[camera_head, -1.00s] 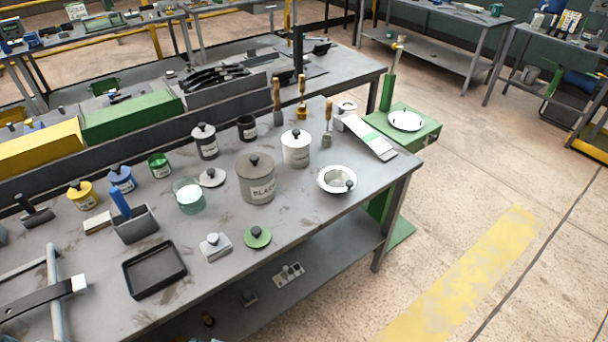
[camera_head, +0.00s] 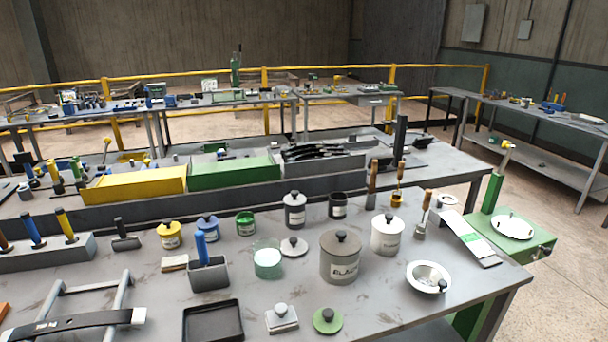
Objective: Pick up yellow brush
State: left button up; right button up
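A brush with a wooden handle and a yellow lower part (camera_head: 398,186) stands upright toward the back right of the near workbench (camera_head: 370,318). It is between a darker wooden-handled tool (camera_head: 372,186) on its left and a wooden-handled brush with a grey end (camera_head: 422,216) on its right. A yellow-handled tool (camera_head: 65,223) also stands in a grey block (camera_head: 48,250) at the far left; its lower end is hidden in the block. Neither of my grippers shows in this view.
Lidded pots, including a large grey one (camera_head: 340,258) and a white one (camera_head: 386,235), stand in front of the brushes. A metal bowl (camera_head: 428,277) is near the right edge. A black tray (camera_head: 212,322) lies at the front. Open floor is at the right.

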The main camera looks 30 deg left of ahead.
aim_at(60, 212)
jog(key=u, duration=2.45)
